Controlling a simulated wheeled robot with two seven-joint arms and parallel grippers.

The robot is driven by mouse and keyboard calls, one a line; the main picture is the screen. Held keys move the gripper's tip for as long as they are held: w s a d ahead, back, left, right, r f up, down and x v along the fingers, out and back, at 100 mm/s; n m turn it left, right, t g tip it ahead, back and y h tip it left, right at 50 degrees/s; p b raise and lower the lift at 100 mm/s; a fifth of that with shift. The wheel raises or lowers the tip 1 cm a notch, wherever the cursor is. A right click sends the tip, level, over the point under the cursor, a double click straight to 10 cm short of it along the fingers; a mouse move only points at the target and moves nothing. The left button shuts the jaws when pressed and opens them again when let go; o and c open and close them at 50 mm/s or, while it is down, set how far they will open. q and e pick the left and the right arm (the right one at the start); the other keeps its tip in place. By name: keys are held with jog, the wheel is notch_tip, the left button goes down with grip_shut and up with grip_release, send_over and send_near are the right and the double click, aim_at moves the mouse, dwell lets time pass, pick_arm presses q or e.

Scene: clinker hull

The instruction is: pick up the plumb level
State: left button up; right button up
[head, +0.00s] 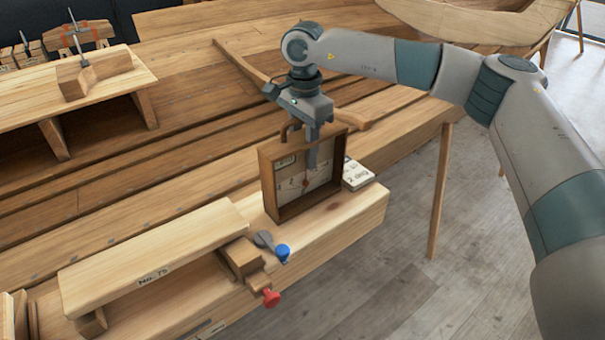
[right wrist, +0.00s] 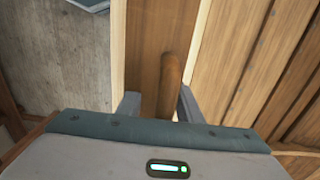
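The plumb level (head: 291,193) is an upright, open-fronted wooden box frame with a pale marked panel inside and a handle on top. It stands on the pale wooden beam near the middle of the head view. In the right wrist view the rounded wooden handle (right wrist: 171,85) runs between the two spread fingers, with a visible gap on the left side. My right gripper is open. My left gripper is not in view.
Behind the level lies a pale block with lettering (head: 357,174). In front are a blue knob (head: 283,252), a red knob (head: 270,297) and a long board marked No. 75 (head: 150,252). Hull planks (head: 190,130) rise behind. Open floor (head: 400,290) lies at the right.

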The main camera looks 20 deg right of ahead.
grip_shut()
dwell(1.3)
